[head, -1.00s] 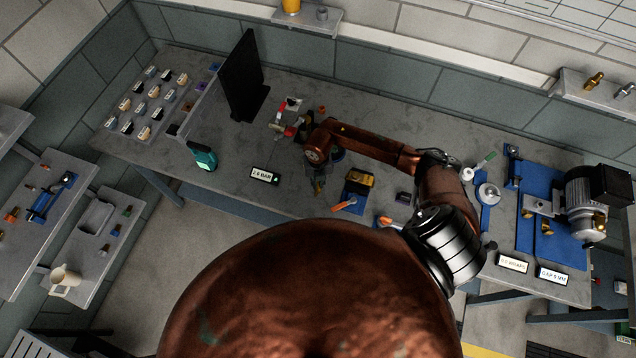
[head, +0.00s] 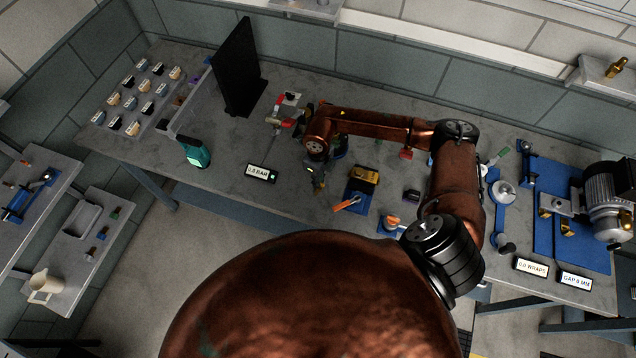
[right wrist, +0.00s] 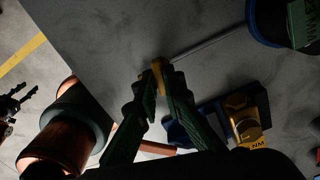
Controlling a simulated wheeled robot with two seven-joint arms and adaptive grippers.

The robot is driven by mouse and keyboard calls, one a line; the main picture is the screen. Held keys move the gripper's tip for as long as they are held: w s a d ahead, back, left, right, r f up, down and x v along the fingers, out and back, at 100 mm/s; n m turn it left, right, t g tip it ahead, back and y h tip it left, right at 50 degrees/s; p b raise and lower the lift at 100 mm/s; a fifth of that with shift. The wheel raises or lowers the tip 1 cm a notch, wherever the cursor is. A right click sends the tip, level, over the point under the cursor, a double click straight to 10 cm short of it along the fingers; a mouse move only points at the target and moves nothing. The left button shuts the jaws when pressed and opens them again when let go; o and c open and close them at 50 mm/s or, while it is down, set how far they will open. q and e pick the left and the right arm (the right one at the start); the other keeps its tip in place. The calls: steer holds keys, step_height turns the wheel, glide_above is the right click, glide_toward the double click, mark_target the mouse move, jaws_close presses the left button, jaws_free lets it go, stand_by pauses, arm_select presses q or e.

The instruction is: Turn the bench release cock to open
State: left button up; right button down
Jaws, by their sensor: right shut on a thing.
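My right gripper (head: 317,180) points down over the middle of the bench. In the right wrist view its two dark fingers (right wrist: 162,88) are closed on a small brass-yellow piece (right wrist: 160,68), which looks to be the bench release cock. A thin grey line runs from that piece toward a dark blue round body (right wrist: 262,25) with a green label. How far the cock is turned cannot be told, since the fingers cover much of it. A pressure display marked BAR (head: 261,173) stands to the left of the gripper.
A yellow block on a blue base (head: 362,178), with an orange-handled part, lies right of the gripper. A fitting with red parts (head: 286,122) and a black screen (head: 238,75) stand behind left. A teal device (head: 195,153) is further left. A motor on a blue plate (head: 605,200) fills the right end.

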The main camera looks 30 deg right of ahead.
steer(key=shift+n+b, duration=1.15)
steer(key=shift+n, duration=0.15)
steer(key=c, duration=2)
jaws_free()
steer(key=shift+s, duration=0.1)
steer(key=shift+c, duration=0.2)
step_height(320, 180, up, 12)
